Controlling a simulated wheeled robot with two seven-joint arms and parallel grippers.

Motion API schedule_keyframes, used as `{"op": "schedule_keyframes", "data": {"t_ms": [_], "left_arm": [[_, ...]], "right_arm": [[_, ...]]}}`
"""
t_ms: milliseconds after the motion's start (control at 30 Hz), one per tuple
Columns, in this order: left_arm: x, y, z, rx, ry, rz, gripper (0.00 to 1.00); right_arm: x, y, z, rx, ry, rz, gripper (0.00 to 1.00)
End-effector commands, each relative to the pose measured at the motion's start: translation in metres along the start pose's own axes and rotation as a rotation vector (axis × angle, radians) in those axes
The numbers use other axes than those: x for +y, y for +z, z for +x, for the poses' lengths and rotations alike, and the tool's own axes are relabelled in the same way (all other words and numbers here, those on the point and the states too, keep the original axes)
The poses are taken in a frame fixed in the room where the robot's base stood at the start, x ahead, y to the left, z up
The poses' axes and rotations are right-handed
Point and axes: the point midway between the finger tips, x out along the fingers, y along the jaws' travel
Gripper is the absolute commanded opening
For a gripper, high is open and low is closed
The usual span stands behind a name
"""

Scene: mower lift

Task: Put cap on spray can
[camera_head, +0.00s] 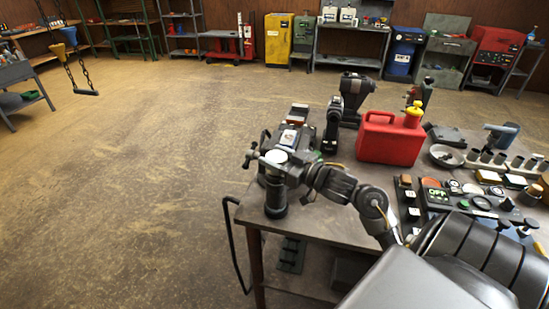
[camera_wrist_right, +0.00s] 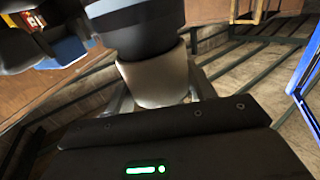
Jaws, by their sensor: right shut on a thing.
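A dark spray can (camera_head: 275,198) stands upright near the left corner of the workbench. A white cap (camera_head: 276,156) sits at the top of it, inside my right gripper (camera_head: 274,163). My right gripper is shut on the cap. In the right wrist view the pale cap (camera_wrist_right: 158,82) is between the fingers, directly against or overlapping the dark can with its blue-grey band (camera_wrist_right: 135,25). I cannot tell whether the cap is seated on the can or just above it. My left gripper is not in view.
A red fuel can (camera_head: 390,140) with a yellow spout stands on the workbench (camera_head: 312,222), right of the gripper. Dark tools (camera_head: 332,125) stand close behind the can. Small parts and switches crowd the right side. Open floor (camera_head: 130,190) lies left of the bench.

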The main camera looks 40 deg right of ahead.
Motion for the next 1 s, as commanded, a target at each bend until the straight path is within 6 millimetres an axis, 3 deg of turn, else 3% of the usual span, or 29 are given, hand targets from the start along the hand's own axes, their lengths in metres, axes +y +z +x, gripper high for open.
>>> {"op": "schedule_keyframes", "data": {"t_ms": [1000], "left_arm": [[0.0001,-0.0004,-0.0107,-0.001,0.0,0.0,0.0]], "right_arm": [[0.0002,-0.0033,0.0,0.0,0.0,0.0,0.33]]}}
